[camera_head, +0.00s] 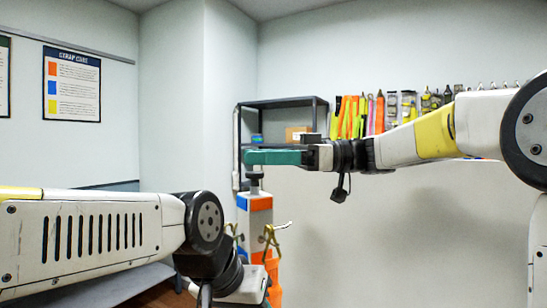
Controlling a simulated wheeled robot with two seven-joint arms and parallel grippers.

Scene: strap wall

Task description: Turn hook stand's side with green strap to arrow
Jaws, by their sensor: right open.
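The hook stand (257,218) is an upright column at the picture's middle, with white, blue and orange parts and a dark knob (254,181) on top. Brass-coloured hooks (271,236) stick out from it. Orange shows on its lower part. I see no green strap and no arrow. My right gripper (247,157) has teal fingers pointing left at the height just above the knob. It is open with nothing seen in it; the fingers overlap from this side. I cannot tell whether it touches the knob. My left arm covers the stand's lower left; its gripper does not show.
A dark shelf (285,103) with a cardboard box (297,133) stands behind. Orange and yellow straps (352,117) and other gear hang on the back wall. A poster (72,84) hangs at left. The wall area right of the stand is bare.

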